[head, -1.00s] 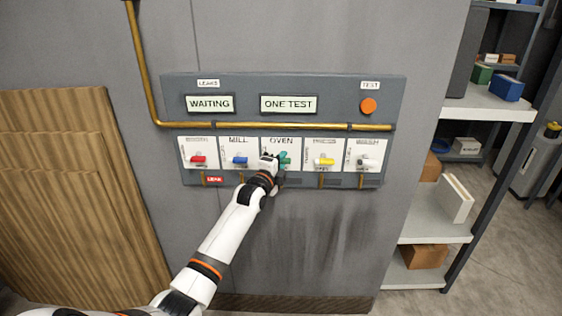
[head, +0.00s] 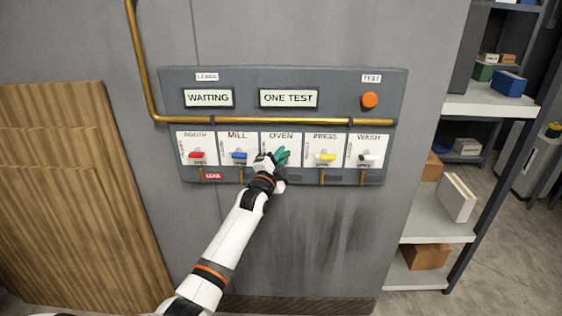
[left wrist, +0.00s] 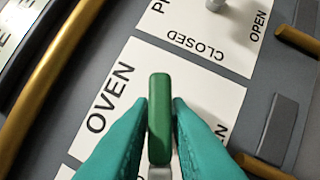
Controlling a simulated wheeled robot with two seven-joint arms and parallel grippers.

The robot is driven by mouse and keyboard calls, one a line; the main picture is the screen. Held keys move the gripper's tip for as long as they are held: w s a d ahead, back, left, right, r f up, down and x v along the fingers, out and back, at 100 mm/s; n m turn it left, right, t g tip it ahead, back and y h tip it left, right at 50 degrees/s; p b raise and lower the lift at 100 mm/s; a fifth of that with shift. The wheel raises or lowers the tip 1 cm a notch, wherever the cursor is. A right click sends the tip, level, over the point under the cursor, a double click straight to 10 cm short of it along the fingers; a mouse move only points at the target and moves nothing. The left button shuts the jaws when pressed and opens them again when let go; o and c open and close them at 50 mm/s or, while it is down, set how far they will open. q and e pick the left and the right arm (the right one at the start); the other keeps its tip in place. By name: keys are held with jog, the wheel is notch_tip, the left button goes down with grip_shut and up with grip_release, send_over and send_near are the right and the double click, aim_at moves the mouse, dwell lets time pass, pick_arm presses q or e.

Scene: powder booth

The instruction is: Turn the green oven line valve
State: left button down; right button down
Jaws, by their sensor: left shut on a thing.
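The green oven valve handle (left wrist: 160,120) stands between the teal fingers of my left gripper (left wrist: 158,135), which is shut on it. In the left wrist view the handle lies at a slant to the OVEN lettering, with its free end up and to the right on the panel. In the head view my left gripper (head: 281,157) is at the OVEN card (head: 281,137) in the middle of the valve row, its fingers slanting up to the right. It covers much of that card, including its lower lettering. My right gripper is not in view.
The red (head: 196,155), blue (head: 239,156), yellow (head: 325,157) and white (head: 368,157) valve handles flank the oven card. A brass pipe (head: 300,121) runs above them. A red LEAK tag (head: 212,176) sits under BOOTH. Displays read WAITING and ONE TEST. Shelves (head: 430,215) stand at right.

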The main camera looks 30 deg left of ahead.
pick_arm(q)
jog(key=n+y+b, duration=0.1)
jog(key=n, duration=0.3)
jog(key=n+t+y+b, duration=0.1)
jog(key=n+y, duration=0.1)
jog(key=n, duration=0.2)
jog(key=shift+f+b, duration=0.2)
jog(key=shift+b, duration=0.15)
jog(key=n+y, duration=0.1)
jog(key=n, duration=0.1)
jog(key=n+y, duration=0.1)
jog(key=n, duration=0.1)
jog(key=shift+n+y+b, duration=0.3)
jog(key=shift+n+b, duration=0.05)
jog(key=shift+n, duration=0.05)
jog(key=shift+n+g+y, duration=0.7)
jog(key=shift+n+y, duration=0.4)
jog(key=shift+n, duration=1.1)
jog(key=c, duration=1.5)
grip_release()
jog(key=shift+r, duration=0.15)
